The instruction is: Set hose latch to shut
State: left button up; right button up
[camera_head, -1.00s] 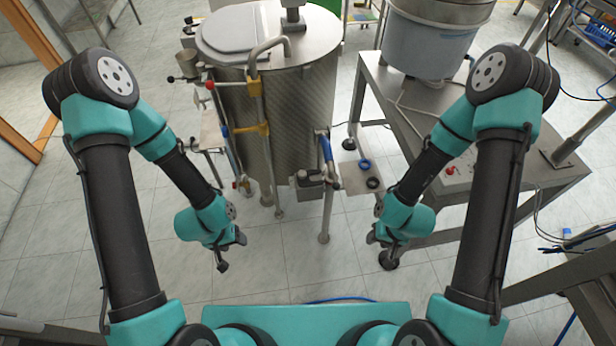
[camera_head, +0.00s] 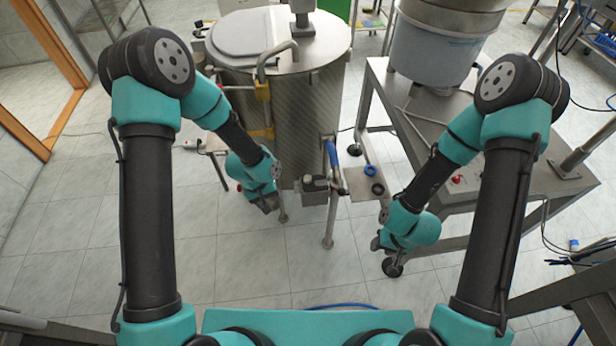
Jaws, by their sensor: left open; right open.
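A blue-handled lever (camera_head: 332,154) stands roughly upright on the pipe at the right front of the steel tank (camera_head: 305,115). It looks like the hose latch, but I cannot tell for sure whether it is open or shut. My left gripper (camera_head: 268,206) is open, low in front of the tank and left of the blue lever, apart from it. My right gripper (camera_head: 376,242) is open and empty, below and right of the lever. My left arm hides part of the tank's left side and its fittings.
A grey box (camera_head: 314,188) sits at the tank's lower front. A small plate with a blue ring (camera_head: 370,170) and a black ring (camera_head: 377,189) is right of the lever. A steel table (camera_head: 520,165) stands at right.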

pick_arm(q)
jog(key=w+d+r+y, duration=0.1)
jog(key=w+d+r, duration=0.4)
jog(key=w+d, duration=0.15)
notch_tip(320, 180, up, 8)
jog(key=n+y, duration=0.2)
jog(key=y, duration=0.1)
send_over(308, 178)
jog(key=shift+t, duration=0.3)
jog(key=shift+f, duration=0.1)
notch_tip(308, 178, down, 17)
jog(key=shift+f, duration=0.1)
grip_shut()
